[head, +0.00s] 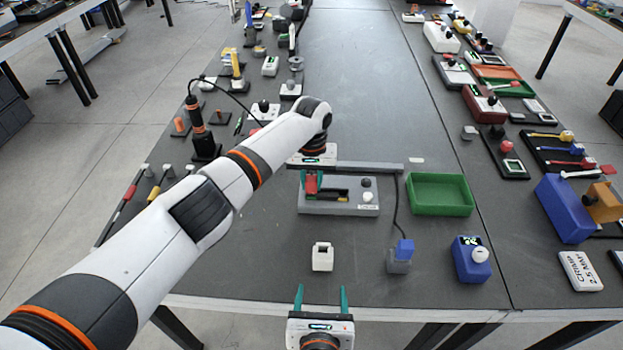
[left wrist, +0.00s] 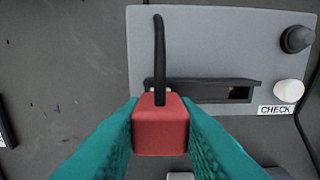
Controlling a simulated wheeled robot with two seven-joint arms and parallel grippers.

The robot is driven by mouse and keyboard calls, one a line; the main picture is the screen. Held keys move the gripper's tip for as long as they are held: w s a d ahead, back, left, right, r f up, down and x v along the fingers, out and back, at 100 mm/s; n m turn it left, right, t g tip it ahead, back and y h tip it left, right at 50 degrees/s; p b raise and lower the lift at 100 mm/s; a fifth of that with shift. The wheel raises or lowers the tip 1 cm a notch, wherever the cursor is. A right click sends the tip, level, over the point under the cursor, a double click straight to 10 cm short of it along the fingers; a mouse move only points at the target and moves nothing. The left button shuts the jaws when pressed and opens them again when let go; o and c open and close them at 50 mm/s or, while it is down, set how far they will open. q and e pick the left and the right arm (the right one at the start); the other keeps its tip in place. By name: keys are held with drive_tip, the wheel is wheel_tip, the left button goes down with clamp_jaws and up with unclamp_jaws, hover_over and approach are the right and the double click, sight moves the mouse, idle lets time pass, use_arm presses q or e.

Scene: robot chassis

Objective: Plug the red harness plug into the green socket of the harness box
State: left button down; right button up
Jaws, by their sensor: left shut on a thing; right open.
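My left gripper (head: 311,184) is shut on the red harness plug (head: 311,187), which sits between its teal fingers in the left wrist view (left wrist: 160,130). A black cable runs up from the plug in that view. The plug is over the left part of the grey harness box (head: 312,208); contact with the box cannot be told. The box (left wrist: 200,50) has a dark slotted housing, a black knob, a white button and a CHECK label. I cannot make out the green socket. My right gripper (head: 321,292) is open and empty at the table's front edge.
A green tray (head: 440,210) lies right of the box. A blue connector (head: 404,249) in a grey holder, a blue device with a white knob (head: 471,260) and a white block (head: 322,257) stand in front. The far middle table (head: 365,80) is clear.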

sight(312, 178)
use_arm(q)
drive_tip(key=shift+f+b, duration=0.35)
drive_tip(key=shift+f, duration=0.25)
drive_tip(key=shift+f, duration=0.25)
drive_tip(key=c, duration=1.1)
unclamp_jaws()
drive_tip(key=shift+r, duration=0.1)
drive_tip(key=shift+o, duration=0.2)
wheel_tip(312, 178, up, 12)
